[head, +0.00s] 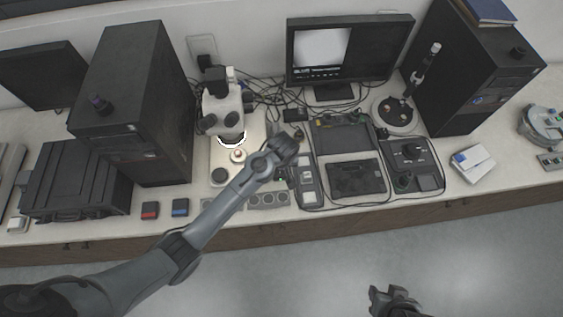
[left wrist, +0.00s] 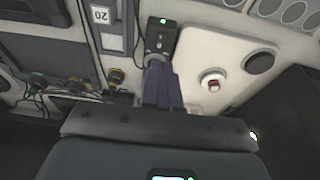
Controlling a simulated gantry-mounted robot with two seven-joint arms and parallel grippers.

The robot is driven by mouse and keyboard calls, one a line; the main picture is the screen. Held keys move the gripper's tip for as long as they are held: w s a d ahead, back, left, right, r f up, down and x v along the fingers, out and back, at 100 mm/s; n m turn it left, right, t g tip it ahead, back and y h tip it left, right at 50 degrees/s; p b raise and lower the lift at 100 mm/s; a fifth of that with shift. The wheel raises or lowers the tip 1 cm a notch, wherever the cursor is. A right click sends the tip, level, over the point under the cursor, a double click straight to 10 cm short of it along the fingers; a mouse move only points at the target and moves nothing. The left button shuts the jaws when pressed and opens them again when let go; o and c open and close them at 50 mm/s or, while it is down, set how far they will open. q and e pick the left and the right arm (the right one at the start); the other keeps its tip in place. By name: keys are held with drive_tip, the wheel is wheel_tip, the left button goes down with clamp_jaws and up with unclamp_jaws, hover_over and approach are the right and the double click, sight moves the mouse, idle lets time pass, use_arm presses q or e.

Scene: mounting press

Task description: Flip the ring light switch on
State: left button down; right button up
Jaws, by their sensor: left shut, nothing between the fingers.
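The microscope (head: 222,105) stands left of centre, with a bright white glowing ring light (head: 232,141) under its head. A small black control box (left wrist: 160,38) with a lit green lamp is just beyond my left fingertips in the left wrist view. My left gripper (left wrist: 162,68) is shut and empty, its fingers overlapping the near end of this box; touching or apart I cannot tell. The switch itself is hidden or too small to make out. In the head view my left gripper (head: 291,158) hides most of that area. My right gripper (head: 392,294) is low, away from the bench; its jaws are unclear.
A long control unit (head: 309,186) lies just right of my left gripper, near black panels (head: 356,179). A monitor (head: 349,50) and loose cables are behind. A round specimen (left wrist: 213,84) sits on the microscope's white base. The floor in front is clear.

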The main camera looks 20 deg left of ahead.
use_arm(q)
drive_tip(key=shift+s+d+r, duration=0.2)
drive_tip(key=shift+s+r, duration=0.15)
drive_tip(key=shift+r, duration=0.4)
drive_tip(key=shift+s+d+r, duration=0.2)
drive_tip(key=shift+s+r, duration=0.1)
drive_tip(key=shift+r, duration=0.4)
